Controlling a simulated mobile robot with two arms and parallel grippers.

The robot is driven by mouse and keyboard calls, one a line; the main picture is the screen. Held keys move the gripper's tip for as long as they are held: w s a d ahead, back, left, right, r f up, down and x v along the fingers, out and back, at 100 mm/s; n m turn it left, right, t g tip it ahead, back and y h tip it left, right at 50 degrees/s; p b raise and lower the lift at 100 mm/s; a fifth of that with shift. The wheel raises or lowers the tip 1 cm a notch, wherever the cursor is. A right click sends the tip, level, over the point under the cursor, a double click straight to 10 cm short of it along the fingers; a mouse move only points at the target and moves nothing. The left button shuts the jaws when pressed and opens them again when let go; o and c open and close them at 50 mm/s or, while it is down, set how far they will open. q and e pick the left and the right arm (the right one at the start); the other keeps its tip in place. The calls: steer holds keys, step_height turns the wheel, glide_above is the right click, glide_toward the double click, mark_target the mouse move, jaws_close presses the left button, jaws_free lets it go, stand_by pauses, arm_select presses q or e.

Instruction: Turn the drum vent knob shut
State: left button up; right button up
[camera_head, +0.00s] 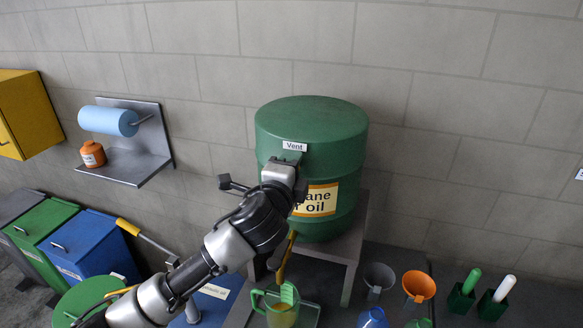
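A green oil drum (318,122) stands upright on a grey stand against the wall. A white "Vent" label (294,146) is on its upper side, facing me. My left gripper (292,162) is at the drum's side just below this label, in front of it. The vent knob is hidden behind or within the gripper, so I cannot tell its position or whether the fingers touch it. The finger opening cannot be made out. My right gripper is not in view.
My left arm covers part of the drum's yellow-edged oil label (315,201). Below stand a green jug (281,307), a grey funnel (378,277) and an orange funnel (419,285). A wall shelf (142,163) with a blue roll (109,121) is at left.

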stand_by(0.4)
arm_select(q)
steer(key=o, duration=0.9)
steer(key=b+v, duration=0.4)
steer(key=v, duration=0.6)
steer(key=shift+s, duration=0.4)
steer(key=shift+a, duration=0.1)
